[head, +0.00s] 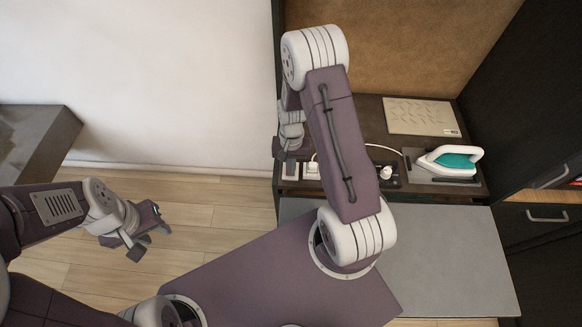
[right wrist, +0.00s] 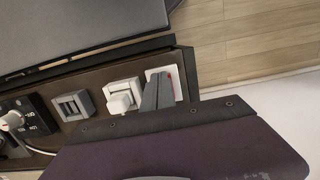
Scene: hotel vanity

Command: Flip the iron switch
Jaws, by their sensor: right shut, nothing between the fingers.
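The white iron with a teal body (head: 452,160) rests on the right of the dark counter in the head view. In the right wrist view, a white switch plate with a red mark (right wrist: 170,76) sits at the end of a row on the dark panel. My right gripper (right wrist: 157,95) is shut and empty, its fingertips in front of this plate and hiding part of it. I cannot tell whether they touch it. In the head view my right gripper (head: 281,154) is at the counter's left end. My left gripper (head: 150,238) is open and empty above the floor.
Beside the plate are a white socket with a plug (right wrist: 122,98), a grey double switch (right wrist: 72,105) and a dark knob panel with a white plug (right wrist: 16,120). A flat patterned board (head: 420,116) lies at the back of the counter. A dark cabinet stands at right.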

